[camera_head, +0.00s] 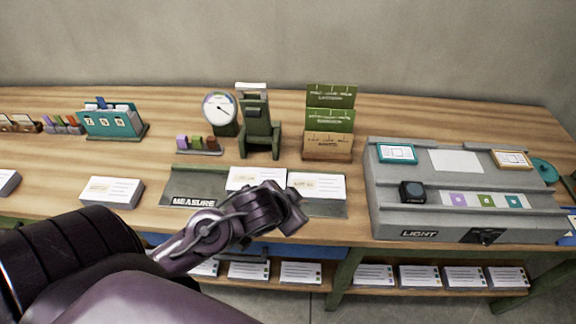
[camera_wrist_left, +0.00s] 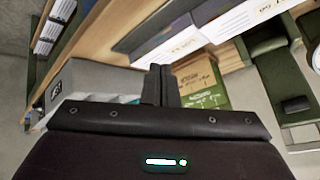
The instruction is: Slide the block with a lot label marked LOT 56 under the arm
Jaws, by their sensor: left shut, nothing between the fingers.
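Two white labelled blocks lie side by side on the grey MEASURE plate (camera_head: 178,190), in front of the green stand with the arm (camera_head: 258,128). They are the left block (camera_head: 252,176) and the right block (camera_head: 322,183). Their lot numbers are too small to read for sure. My left gripper (camera_head: 294,208) is shut and empty, at the front of the right block and covering part of its front. In the left wrist view the shut fingers (camera_wrist_left: 161,82) are beside a labelled block (camera_wrist_left: 188,42), apparently the right one. The green stand (camera_wrist_left: 270,65) shows at right.
More labelled blocks lie left (camera_head: 112,191) and on the lower shelf (camera_head: 300,273). A round dial (camera_head: 219,108), a green card rack (camera_head: 330,115) and small coloured blocks (camera_head: 197,143) stand behind. The grey LIGHT console (camera_head: 405,218) is at right.

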